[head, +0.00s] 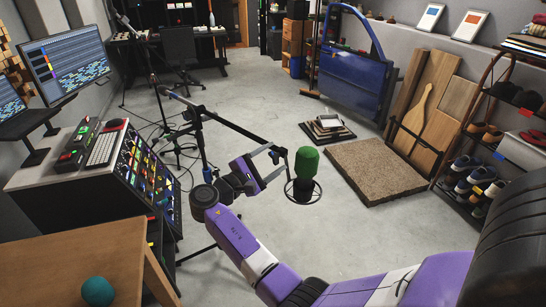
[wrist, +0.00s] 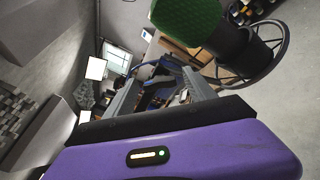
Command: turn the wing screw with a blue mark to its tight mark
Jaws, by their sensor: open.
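My gripper (head: 274,158) is out over the middle of the floor, beside a microphone with a green foam cover (head: 306,163). In the wrist view my gripper (wrist: 159,79) has its two grey fingers spread apart, with dark blue and black parts seen between them; I cannot tell whether these are near or far. The green foam (wrist: 187,20) shows at the top of that view, right of the fingers. A black stand with a long boom (head: 232,125) is behind my gripper. I cannot make out a wing screw, its blue mark or a tight mark in either view.
A mixing console (head: 150,165) and a wooden table (head: 75,262) with a teal ball (head: 97,291) are at the left. A blue car door (head: 352,80) stands at the back. A brown mat (head: 375,170) and shoe rack (head: 490,150) are right. Floor (head: 330,245) is bare in front.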

